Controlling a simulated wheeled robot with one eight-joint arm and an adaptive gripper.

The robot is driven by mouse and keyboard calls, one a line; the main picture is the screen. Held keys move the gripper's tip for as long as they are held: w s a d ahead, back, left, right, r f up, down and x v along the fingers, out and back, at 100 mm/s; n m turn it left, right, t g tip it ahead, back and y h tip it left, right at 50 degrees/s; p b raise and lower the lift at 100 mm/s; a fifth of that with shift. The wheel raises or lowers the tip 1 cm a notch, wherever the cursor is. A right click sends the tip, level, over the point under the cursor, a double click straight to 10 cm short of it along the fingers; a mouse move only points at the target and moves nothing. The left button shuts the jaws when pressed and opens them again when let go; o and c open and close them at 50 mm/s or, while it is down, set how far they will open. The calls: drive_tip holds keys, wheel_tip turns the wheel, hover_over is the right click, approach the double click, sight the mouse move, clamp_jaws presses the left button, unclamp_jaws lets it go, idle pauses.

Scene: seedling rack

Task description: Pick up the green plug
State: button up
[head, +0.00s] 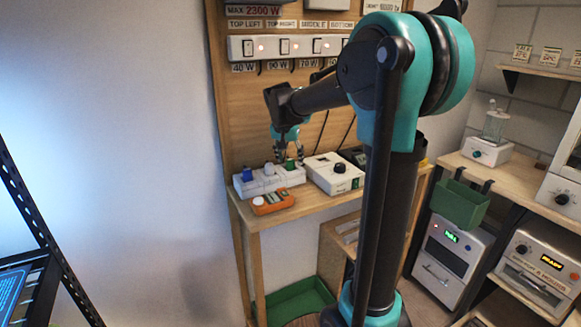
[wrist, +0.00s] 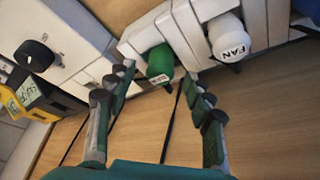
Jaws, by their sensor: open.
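The green plug (head: 290,164) stands in a pale holder block (head: 262,185) on the wooden shelf, below the switch strip. In the wrist view the green plug (wrist: 160,62) sits in the block, with a dark cord running from it and small lettering on its end. My gripper (head: 288,155) is above the block at the green plug. In the wrist view my gripper (wrist: 165,85) is open, with one finger on each side of the plug and a gap showing to its right. I cannot tell whether the left finger touches the plug or the block.
A white plug marked FAN (wrist: 228,38) is close right of the green one in the wrist view. A white box with a black knob (head: 335,172) stands right of the block. An orange device (head: 272,201) lies in front. Cords hang behind.

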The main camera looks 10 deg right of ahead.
drive_tip(key=shift+w+f, duration=0.1)
drive_tip(key=shift+f, duration=0.15)
drive_tip(key=shift+c, duration=0.5)
clamp_jaws()
